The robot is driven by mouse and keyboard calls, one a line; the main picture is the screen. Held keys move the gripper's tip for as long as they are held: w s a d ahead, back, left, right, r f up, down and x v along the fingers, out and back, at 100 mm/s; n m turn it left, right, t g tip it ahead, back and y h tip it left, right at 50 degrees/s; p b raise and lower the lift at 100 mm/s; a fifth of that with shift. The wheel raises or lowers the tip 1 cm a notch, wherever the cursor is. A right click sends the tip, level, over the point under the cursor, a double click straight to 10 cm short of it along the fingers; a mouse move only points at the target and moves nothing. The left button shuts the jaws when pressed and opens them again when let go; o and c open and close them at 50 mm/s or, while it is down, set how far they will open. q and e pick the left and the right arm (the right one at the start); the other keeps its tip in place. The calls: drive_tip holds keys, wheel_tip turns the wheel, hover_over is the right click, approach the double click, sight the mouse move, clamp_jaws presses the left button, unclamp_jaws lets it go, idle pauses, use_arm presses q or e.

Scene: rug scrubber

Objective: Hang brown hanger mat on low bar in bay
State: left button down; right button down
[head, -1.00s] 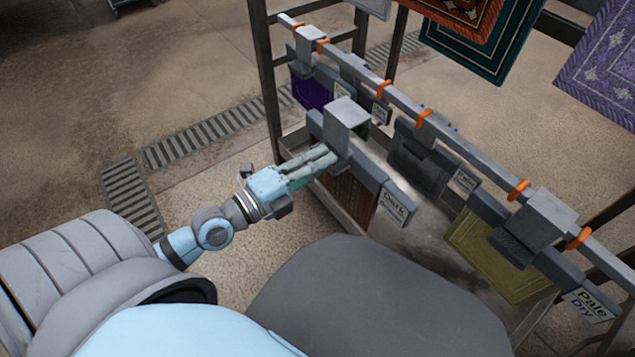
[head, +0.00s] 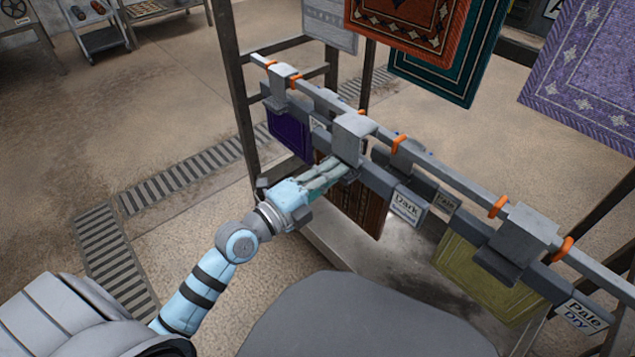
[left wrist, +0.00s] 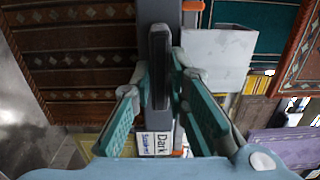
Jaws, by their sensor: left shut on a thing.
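The brown mat (head: 364,205) hangs from its grey hanger, whose square hook (head: 353,128) overlaps the low bar (head: 450,172) in the head view. I cannot tell whether the hook rests on the bar. My left gripper (head: 342,172) is shut on the hanger just below the hook. In the left wrist view the fingers (left wrist: 158,92) close around the hanger's dark grip plate (left wrist: 159,55), with the patterned brown mat (left wrist: 75,60) at left. The tag "Dark" (head: 405,205) is on the hanger's right end. My right gripper is not in view.
Orange markers (head: 397,143) divide the bar. A purple mat (head: 290,135) hangs to the left and a yellow-green mat (head: 485,280) tagged "Pale Dry" (head: 582,318) to the right. Larger rugs (head: 410,30) hang above and behind. A frame post (head: 232,90) stands at left.

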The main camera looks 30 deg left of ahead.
sight(348, 164)
use_arm(q)
drive_tip(key=x, duration=0.7)
drive_tip(key=shift+d, duration=0.1)
drive_tip(key=shift+f, duration=1.55)
